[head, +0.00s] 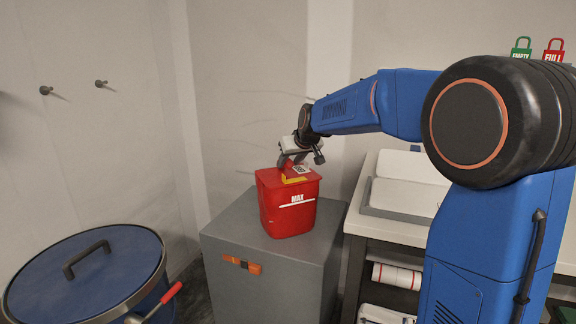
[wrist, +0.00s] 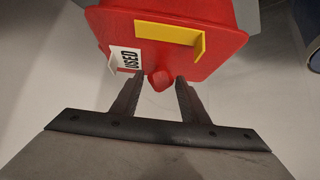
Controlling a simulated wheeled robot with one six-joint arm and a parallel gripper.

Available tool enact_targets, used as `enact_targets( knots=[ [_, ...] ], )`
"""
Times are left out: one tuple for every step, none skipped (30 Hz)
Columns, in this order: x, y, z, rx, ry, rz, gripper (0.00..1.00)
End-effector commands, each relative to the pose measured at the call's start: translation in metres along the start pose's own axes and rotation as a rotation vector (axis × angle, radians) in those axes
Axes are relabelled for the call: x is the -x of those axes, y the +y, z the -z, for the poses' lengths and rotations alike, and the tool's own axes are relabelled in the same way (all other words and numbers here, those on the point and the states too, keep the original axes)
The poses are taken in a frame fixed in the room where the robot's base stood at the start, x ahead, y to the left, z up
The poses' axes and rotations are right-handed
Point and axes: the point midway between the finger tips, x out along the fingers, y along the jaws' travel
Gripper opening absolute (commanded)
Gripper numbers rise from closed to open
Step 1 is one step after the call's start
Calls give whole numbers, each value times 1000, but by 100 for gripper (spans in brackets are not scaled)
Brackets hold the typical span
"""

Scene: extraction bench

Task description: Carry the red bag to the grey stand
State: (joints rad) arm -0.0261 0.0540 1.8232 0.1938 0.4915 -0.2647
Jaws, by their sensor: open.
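The red bag (head: 279,219) is a boxy red container marked MAX, standing upright on top of the grey stand (head: 222,236). In the wrist view the red bag (wrist: 225,58) shows its top with a yellow strip, a white USED label and a small red knob at its near edge. My gripper (head: 293,163) is at the top of the bag, pointing down. In the wrist view my gripper (wrist: 159,77) is open, with its fingertips on either side of the red knob. Whether the fingers touch it I cannot tell.
A blue drum (head: 88,262) with a handled lid stands at the left front. A bench (head: 387,232) with a white tray is at the right, close to the stand. Green EMPTY (head: 521,48) and red FULL (head: 554,50) tags are on the back wall.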

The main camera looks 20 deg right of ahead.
Motion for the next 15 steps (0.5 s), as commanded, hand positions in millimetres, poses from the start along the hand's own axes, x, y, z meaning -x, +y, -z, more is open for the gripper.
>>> enact_targets(
  knots=[
    [12,0,1,0,4,-1,41],
    [18,0,1,0,4,-1,41],
    [26,0,1,0,3,-1,41],
    [32,0,1,0,4,-1,41],
    [38,0,1,0,4,-1,41],
    [45,0,1,0,3,0,41],
    [51,0,1,0,3,0,41],
    [56,0,1,0,4,0,41],
    [63,0,1,0,3,0,41],
    [67,0,0,-1,2,0,41],
    [72,0,0,-1,2,0,41],
    [77,0,1,-1,3,0,41],
    [80,0,0,-1,2,0,41],
    [83,0,0,-1,1,0,41],
    [86,0,0,-1,1,0,41]
  ],
)
